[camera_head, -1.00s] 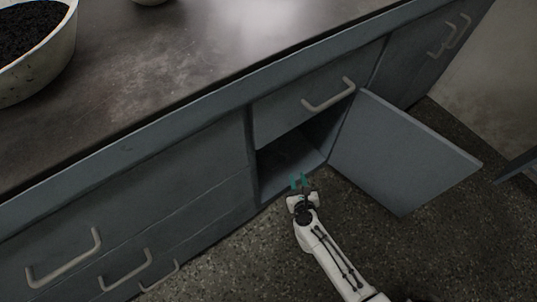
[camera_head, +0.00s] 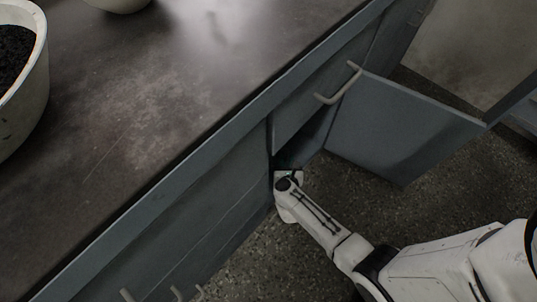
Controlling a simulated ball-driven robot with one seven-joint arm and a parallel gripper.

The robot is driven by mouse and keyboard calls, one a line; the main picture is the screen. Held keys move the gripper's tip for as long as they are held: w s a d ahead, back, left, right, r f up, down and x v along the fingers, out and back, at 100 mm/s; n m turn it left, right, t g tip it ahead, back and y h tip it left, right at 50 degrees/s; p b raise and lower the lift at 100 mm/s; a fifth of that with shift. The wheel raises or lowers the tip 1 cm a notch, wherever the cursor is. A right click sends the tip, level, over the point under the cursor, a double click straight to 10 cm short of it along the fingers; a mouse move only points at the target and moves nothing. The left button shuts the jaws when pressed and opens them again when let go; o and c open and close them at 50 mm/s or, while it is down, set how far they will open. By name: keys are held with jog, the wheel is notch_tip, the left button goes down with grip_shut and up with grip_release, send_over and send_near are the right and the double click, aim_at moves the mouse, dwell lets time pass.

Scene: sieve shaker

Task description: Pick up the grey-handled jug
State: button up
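No grey-handled jug shows in the head view. My gripper (camera_head: 286,163) is at the opening of the low cabinet (camera_head: 309,137) below the counter. Its teal fingertips are mostly hidden in the dark opening, so I cannot tell whether they are open or shut, or whether they hold anything. The inside of the cabinet is in shadow and largely blocked from view by the front and my arm.
The cabinet door (camera_head: 400,127) stands open to the right of the opening. A drawer handle (camera_head: 339,84) juts out above it. The worktop (camera_head: 190,95) carries a white bowl of dark grains (camera_head: 36,95) at left. Speckled floor lies below.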

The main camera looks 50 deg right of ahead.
aim_at(287, 155)
jog(key=b+x, duration=0.2)
jog(key=x, duration=0.4)
jog(key=shift+s, duration=0.15)
jog(key=shift+d, duration=0.1)
grip_shut()
